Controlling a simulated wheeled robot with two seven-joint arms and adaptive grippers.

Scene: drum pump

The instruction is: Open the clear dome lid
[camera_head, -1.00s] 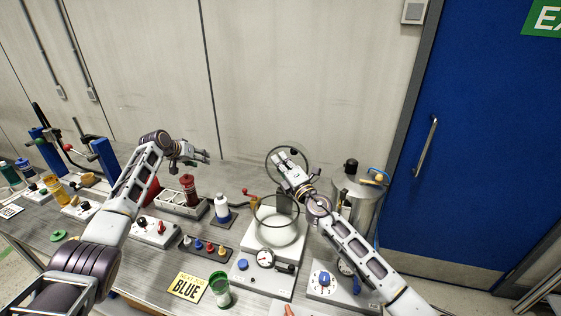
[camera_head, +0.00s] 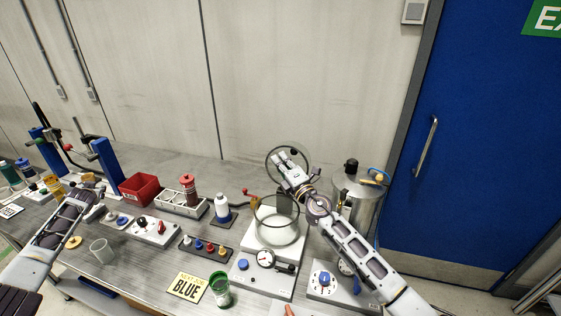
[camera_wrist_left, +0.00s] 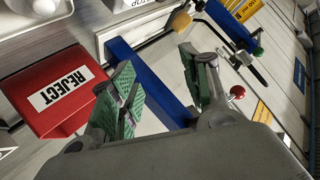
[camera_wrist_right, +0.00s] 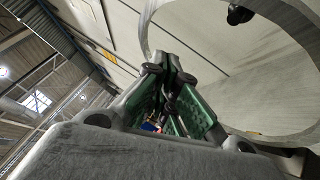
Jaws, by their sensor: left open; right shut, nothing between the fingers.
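The clear dome lid (camera_head: 270,160) stands tipped up, nearly upright, above the back of the glass chamber (camera_head: 278,236), whose round top is uncovered. The lid's dark knob shows in the right wrist view (camera_wrist_right: 240,14), with the clear rim curving beside it. My right gripper (camera_head: 284,154) is shut and empty, in front of the raised lid in the head view; contact cannot be told. My left gripper (camera_wrist_left: 158,68) is open and empty in the left wrist view, far left of the chamber, near a red REJECT bin (camera_wrist_left: 52,98). In the head view its fingers are not clear.
A steel pot (camera_head: 350,192) stands right of the chamber, beside my right forearm. A gauge box (camera_head: 262,270) and a green cup (camera_head: 219,290) are in front. A clear cup (camera_head: 102,250), a yellow BLUE card (camera_head: 187,287) and blue presses (camera_head: 105,160) are further left.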

